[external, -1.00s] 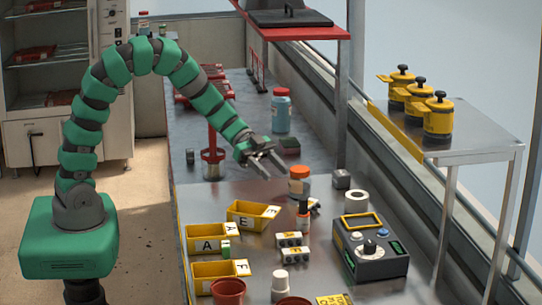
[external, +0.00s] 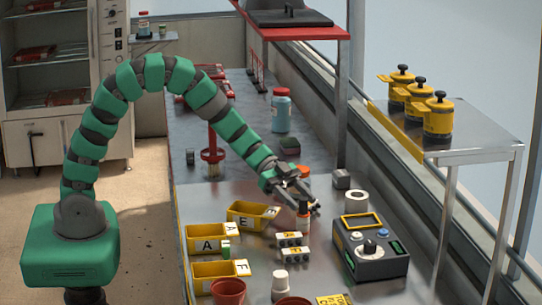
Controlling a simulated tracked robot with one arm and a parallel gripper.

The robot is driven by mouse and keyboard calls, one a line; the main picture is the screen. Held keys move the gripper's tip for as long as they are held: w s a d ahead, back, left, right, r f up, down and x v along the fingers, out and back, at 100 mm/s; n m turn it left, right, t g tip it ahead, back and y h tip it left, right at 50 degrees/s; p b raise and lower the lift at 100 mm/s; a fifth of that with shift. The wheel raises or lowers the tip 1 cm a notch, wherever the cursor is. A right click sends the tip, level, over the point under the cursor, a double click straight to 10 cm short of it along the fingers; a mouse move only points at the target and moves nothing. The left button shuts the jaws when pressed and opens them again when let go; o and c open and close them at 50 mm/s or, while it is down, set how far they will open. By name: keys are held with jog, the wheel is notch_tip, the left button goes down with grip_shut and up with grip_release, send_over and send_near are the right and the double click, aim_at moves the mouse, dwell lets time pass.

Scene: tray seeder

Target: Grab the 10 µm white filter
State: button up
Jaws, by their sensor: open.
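My gripper (external: 309,200) is open, with its fingers pointing down and to the right over the front workbench. It is in front of an orange-capped jar (external: 303,178), which it partly hides. A small dark bottle (external: 303,222) stands just below the fingers in the picture; I cannot tell whether they touch it. No 10 µm mark is readable. A white ring-shaped roll (external: 356,201) stands to the right of the gripper, and a small white-topped container (external: 280,286) stands near the front. I cannot tell which thing is the white filter.
Yellow lettered bins (external: 208,239) stand on the left of the bench. Small labelled blocks (external: 290,239) lie in the middle. A dark control box (external: 370,247) is at the right. Red-brown pots (external: 229,292) are at the front. Yellow canisters (external: 438,117) stand on a side shelf.

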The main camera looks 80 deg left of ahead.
jog(key=shift+x, duration=1.05)
grip_shut()
jog(key=shift+r, duration=0.1)
